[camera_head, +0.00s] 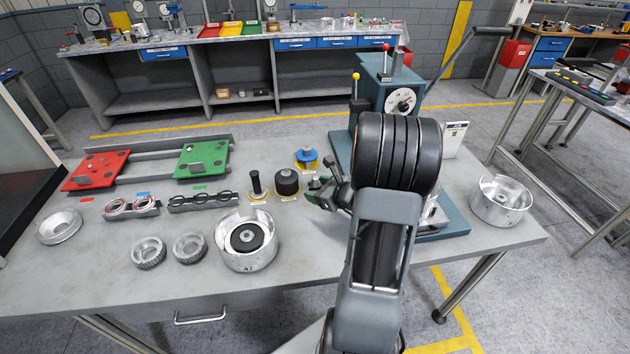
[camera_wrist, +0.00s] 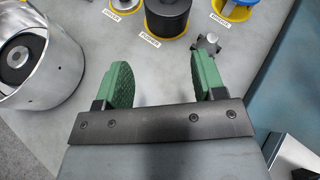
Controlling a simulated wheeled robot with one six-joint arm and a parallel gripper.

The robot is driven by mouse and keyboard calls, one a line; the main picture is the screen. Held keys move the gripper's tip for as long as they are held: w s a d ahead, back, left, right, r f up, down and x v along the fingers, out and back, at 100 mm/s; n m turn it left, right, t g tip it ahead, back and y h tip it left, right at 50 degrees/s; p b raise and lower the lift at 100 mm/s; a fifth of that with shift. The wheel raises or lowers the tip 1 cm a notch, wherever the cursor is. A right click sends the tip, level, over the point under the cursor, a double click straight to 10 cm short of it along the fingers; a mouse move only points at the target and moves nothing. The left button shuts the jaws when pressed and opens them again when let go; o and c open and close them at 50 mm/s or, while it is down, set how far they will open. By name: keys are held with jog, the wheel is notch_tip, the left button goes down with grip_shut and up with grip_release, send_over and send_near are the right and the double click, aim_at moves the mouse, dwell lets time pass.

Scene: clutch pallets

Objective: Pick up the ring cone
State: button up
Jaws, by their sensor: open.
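I cannot tell for sure which part is the ring cone. A silver ring with a sloping inner wall (camera_head: 58,227) lies at the table's left front and looks most like it. Two toothed grey rings (camera_head: 149,252) lie to its right, side by side. My gripper (camera_head: 320,192) is right of all these, over the table near the press; in the wrist view my gripper (camera_wrist: 164,85) shows its two green-padded fingers wide apart with only bare table between them. A small grey knobbed piece (camera_wrist: 209,43) shows beside the right finger; I cannot tell what it is.
A silver housing (camera_head: 249,262) with a black disc stands front middle. Black tools (camera_head: 287,183) on yellow bases and a blue one (camera_head: 307,159) stand behind my gripper. Red (camera_head: 95,172) and green (camera_head: 202,160) pallets are back left. A press (camera_head: 385,90) and silver drum (camera_head: 502,200) are right.

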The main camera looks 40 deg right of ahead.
aim_at(316, 179)
jog(key=d+f+m+h, duration=0.1)
jog(key=d, duration=0.1)
jog(key=d+m+h, duration=0.1)
jog(key=d+m, duration=0.1)
jog(key=d+f+m+h, duration=0.1)
jog(key=d, duration=0.1)
jog(key=shift+s+f+m, duration=0.3)
jog(key=shift+s+m, duration=0.05)
jog(key=shift+m, duration=0.05)
jog(key=x, duration=0.2)
jog(key=p+x, duration=0.1)
jog(key=x, duration=0.3)
jog(key=shift+w+d, duration=0.3)
jog(key=shift+p+x, duration=1.15)
jog(key=shift+x, duration=2.1)
jog(key=shift+a+r, duration=0.1)
jog(key=shift+c, duration=0.2)
jog(key=c, duration=1)
